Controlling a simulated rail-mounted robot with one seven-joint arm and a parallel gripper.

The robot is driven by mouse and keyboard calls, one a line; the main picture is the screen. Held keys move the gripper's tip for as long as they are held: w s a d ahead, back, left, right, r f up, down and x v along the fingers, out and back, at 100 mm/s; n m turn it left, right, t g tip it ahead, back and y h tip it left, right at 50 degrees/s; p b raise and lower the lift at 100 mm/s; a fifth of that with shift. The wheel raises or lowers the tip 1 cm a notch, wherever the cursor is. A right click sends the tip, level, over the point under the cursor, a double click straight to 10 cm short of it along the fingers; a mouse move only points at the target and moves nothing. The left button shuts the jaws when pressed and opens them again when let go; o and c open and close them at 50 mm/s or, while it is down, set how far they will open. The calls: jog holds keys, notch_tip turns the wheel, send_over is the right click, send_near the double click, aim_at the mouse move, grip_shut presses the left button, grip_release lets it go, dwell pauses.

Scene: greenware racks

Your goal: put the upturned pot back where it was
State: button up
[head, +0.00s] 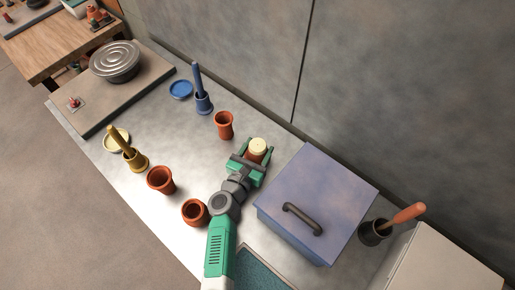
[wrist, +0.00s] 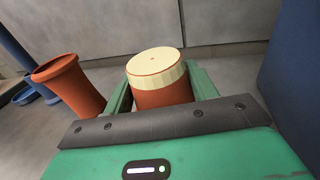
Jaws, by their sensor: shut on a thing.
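The upturned pot (head: 257,149) is terracotta with a cream band and base facing up. My gripper (head: 254,160) is shut on it, with a green finger on each side. In the wrist view the upturned pot (wrist: 155,66) sits upside down between the fingers of my gripper (wrist: 160,92). Its lower rim is hidden by the gripper, so I cannot tell whether it touches the table. Three upright terracotta pots stand apart from it: one behind left (head: 224,124), one at left (head: 160,179) and one in front left (head: 194,212). The behind-left pot also shows in the wrist view (wrist: 70,85).
A lilac box with a dark handle (head: 318,204) stands close on the right. A blue cup with a tool (head: 203,103) and blue dish (head: 180,89) are behind left. A yellow cup (head: 135,160) and dish (head: 116,138) are at left. The grey wall (head: 345,80) closes the back.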

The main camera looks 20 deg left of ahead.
jog(key=shift+f+b, duration=0.4)
jog(key=shift+f, duration=0.05)
jog(key=o, duration=1.2)
jog(key=shift+c, duration=0.2)
jog(key=shift+r, duration=0.1)
